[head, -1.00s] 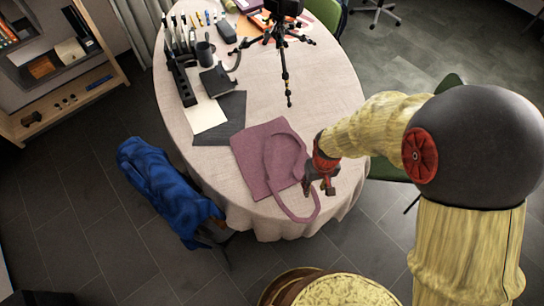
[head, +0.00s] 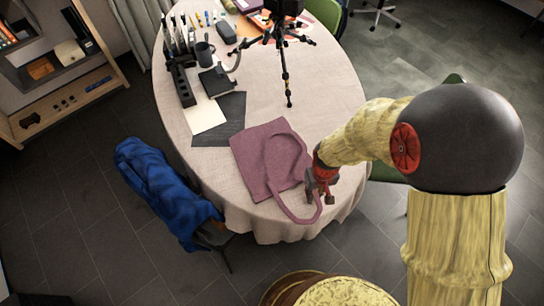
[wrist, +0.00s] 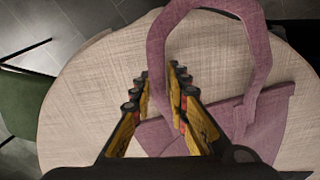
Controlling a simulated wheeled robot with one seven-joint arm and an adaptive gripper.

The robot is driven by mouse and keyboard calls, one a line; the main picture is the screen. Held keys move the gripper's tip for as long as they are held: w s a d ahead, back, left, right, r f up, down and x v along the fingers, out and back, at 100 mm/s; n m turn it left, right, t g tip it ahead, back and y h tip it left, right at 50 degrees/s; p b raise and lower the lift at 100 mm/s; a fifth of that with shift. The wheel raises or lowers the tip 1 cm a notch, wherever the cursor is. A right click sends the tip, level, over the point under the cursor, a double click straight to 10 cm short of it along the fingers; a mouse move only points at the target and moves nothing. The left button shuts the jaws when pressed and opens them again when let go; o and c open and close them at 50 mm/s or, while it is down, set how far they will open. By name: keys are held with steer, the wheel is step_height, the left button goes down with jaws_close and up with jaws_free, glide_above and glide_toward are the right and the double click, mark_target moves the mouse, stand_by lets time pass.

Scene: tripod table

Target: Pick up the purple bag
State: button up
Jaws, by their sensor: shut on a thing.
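The purple bag (head: 258,162) lies flat on the near part of the round-ended table, its strap looping toward the near edge. My gripper (head: 321,190) is at the strap, to the right of the bag's body. In the wrist view the strap (wrist: 157,50) runs between the two fingers of my gripper (wrist: 160,88), which are shut on it. The bag's body (wrist: 235,118) shows to the right of the fingers, partly hidden by them. The bag still rests on the table (head: 335,95).
A dark sheet (head: 222,120) and white paper lie beyond the bag. A black tripod (head: 285,60) stands further back. A blue garment (head: 165,195) hangs over a chair at the left. A round yellow-topped stool (head: 335,292) is in front. A green chair (wrist: 22,100) is beside the table.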

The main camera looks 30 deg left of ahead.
jaws_close()
steer(key=shift+r, duration=0.55)
step_height(320, 180, up, 2)
steer(key=shift+r+p, duration=0.25)
steer(key=shift+p, duration=0.65)
steer(key=s+d+r+p, duration=0.4)
steer(key=s+r, duration=0.5)
steer(key=s, duration=0.4)
steer(key=shift+s+d+r, duration=0.15)
steer(key=shift+d+r, duration=0.05)
